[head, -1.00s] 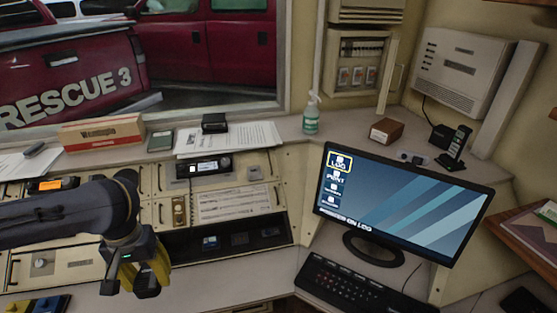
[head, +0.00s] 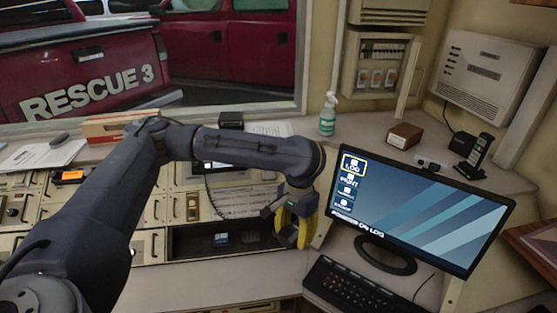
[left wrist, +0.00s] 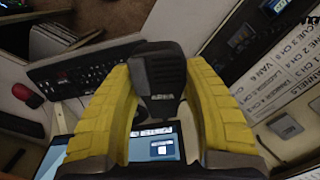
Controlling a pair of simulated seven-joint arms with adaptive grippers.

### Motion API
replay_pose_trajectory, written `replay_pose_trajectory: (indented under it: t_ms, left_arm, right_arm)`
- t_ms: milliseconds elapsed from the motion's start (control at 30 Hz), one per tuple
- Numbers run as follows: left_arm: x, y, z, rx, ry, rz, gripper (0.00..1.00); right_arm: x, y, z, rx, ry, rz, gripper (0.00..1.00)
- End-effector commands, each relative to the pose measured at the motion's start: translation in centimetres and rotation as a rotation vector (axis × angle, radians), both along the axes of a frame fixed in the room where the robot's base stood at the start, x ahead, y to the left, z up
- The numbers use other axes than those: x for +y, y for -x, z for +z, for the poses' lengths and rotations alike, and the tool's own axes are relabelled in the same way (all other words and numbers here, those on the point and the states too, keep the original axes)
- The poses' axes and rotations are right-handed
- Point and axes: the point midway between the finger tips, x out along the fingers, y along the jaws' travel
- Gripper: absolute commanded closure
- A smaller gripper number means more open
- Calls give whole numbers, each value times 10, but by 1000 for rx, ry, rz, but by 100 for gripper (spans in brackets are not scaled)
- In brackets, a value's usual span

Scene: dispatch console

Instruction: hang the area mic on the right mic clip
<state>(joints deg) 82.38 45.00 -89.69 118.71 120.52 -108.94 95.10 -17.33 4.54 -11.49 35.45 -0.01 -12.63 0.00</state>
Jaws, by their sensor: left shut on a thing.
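My left gripper (head: 297,232) hangs over the right end of the console, left of the monitor. Its yellow fingers are shut on the area mic (left wrist: 158,78), a black hand mic that shows between them in the left wrist view. In the head view the mic is mostly hidden by the gripper; a dark cord (head: 212,198) runs from it toward the radio. My right gripper is not in view.
The monitor (head: 415,210) stands close to the right of my gripper, with a keyboard (head: 355,288) below. A dark recessed tray (head: 205,240) lies to the left. A spray bottle (head: 328,115) and a brown box (head: 404,136) stand on the back ledge.

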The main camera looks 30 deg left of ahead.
Motion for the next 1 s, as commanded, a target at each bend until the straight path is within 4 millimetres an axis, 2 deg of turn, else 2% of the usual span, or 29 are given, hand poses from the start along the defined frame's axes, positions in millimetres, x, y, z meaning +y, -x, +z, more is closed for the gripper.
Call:
replay_pose_trajectory:
  t_ms: [33, 100, 467, 700, 1000]
  left_arm:
    - [3, -12, 1, 12, -5, -56, 88]
    - [7, -27, 1, 32, -13, -155, 88]
    - [43, -104, 4, 137, -98, -720, 88]
    - [81, -149, 5, 187, -194, -1121, 88]
    - [135, -194, 7, 204, -343, -1563, 88]
  right_arm:
    - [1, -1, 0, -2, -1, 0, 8]
    - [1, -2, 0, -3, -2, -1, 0]
    - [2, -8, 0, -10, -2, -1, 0]
    - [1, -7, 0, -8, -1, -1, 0]
    - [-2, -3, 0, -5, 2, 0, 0]
